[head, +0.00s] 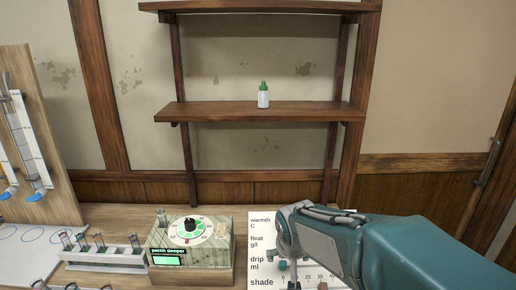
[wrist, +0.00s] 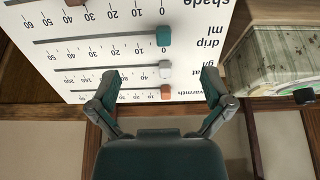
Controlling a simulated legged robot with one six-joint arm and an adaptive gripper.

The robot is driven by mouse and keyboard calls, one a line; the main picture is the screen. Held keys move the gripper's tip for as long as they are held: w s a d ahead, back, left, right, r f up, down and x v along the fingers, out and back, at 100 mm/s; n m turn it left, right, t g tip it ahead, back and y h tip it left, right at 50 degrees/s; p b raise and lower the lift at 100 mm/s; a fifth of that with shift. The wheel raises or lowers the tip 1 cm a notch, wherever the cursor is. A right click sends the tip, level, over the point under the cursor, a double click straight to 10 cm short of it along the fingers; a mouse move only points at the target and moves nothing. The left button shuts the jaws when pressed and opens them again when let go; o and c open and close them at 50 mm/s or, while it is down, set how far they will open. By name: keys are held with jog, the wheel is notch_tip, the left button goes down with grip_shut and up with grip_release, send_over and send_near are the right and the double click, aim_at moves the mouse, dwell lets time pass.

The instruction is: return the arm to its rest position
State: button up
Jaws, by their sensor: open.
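My arm (head: 400,245) is teal and reaches in from the lower right in the head view. It partly covers a white slider panel (head: 262,238). The panel (wrist: 90,60) shows upside down there, with rows labelled warmth, drip and shade. A teal slider knob (wrist: 164,36), a white knob (wrist: 165,69) and an orange knob (wrist: 165,91) sit on its tracks. The white and orange knobs appear between the fingers; I cannot tell whether anything touches.
A box with a dial (head: 190,240) and green display stands left of the panel. A vial rack (head: 105,258) is further left, beside a wooden board (head: 38,140) with syringes. A green-capped bottle (head: 263,96) stands on the wall shelf (head: 220,111). Open air lies above my arm.

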jog(key=s+d+r, duration=0.2)
jog(key=s, duration=0.5)
jog(key=s+d+r, duration=0.2)
jog(key=s+d, duration=0.1)
jog(key=s, duration=0.4)
jog(key=s+d+r, duration=0.2)
jog(key=s, duration=0.4)
jog(key=shift+s+d+r+t, duration=0.25)
jog(key=shift+s+r+t, duration=0.05)
jog(key=shift+s+t, duration=0.1)
